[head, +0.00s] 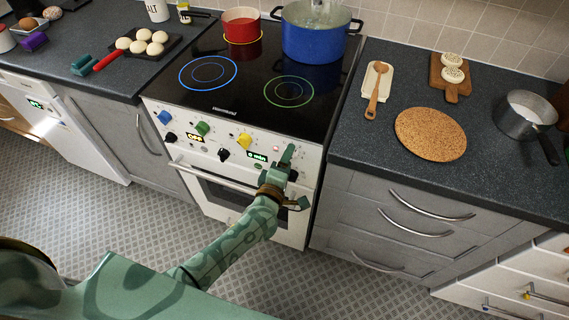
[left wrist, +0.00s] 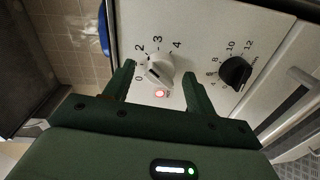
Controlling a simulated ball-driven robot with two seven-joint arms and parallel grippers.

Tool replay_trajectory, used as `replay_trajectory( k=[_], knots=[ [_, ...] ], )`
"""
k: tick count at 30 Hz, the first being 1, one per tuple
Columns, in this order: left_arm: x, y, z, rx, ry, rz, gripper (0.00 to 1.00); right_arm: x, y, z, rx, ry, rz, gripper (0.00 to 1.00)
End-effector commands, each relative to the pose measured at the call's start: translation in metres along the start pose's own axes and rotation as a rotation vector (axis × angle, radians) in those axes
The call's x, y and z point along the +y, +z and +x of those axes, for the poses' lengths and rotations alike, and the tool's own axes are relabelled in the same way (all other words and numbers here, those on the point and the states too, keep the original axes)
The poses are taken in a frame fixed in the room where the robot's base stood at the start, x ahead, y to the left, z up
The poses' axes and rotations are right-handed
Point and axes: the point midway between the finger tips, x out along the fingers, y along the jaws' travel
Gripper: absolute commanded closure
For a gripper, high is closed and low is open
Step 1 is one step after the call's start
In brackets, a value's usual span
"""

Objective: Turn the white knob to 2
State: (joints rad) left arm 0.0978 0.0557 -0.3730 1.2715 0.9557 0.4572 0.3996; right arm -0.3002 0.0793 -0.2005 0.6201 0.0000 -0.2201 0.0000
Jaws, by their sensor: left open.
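The white knob (left wrist: 158,72) is on the white front panel of the stove, with the numbers 0, 2, 3 and 4 readable around it. Its exact pointer setting is hard to read. A small red light (left wrist: 160,94) glows below it. My left gripper (left wrist: 158,76) is open, with one finger on each side of the knob; I cannot tell whether either finger touches it. In the head view my left gripper (head: 289,162) is at the right end of the stove's panel and hides the white knob. My right gripper is not in view.
A black knob (left wrist: 235,72) with its own numbers sits close to the right of the white knob. Blue (head: 163,117), green (head: 202,128) and yellow (head: 244,141) knobs line the panel. The oven handle (head: 215,178) runs below. A blue pot (head: 313,40) stands on the hob.

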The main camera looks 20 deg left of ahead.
Motion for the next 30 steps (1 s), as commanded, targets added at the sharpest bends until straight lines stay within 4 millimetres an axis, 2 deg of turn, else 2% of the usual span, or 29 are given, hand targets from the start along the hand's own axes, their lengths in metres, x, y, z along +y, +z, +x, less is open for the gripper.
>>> replay_trajectory(
  k=[5, 15, 21, 25, 30],
  knots=[
    [0.001, 0.0, -0.019, -0.001, -0.002, 0.002, 0.44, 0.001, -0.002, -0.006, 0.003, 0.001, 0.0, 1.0],
    [0.001, 0.0, -0.108, -0.001, -0.003, 0.0, 0.44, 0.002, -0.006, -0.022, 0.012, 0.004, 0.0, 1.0],
    [0.0, 0.0, -0.148, -0.001, -0.002, -0.001, 0.44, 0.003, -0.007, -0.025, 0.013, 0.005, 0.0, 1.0],
    [0.0, 0.0, -0.16, 0.0, -0.001, 0.0, 0.44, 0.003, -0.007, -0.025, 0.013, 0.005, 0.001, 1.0],
    [0.0, 0.0, -0.163, 0.0, 0.001, 0.0, 0.44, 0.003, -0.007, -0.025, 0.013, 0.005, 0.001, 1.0]
  ],
)
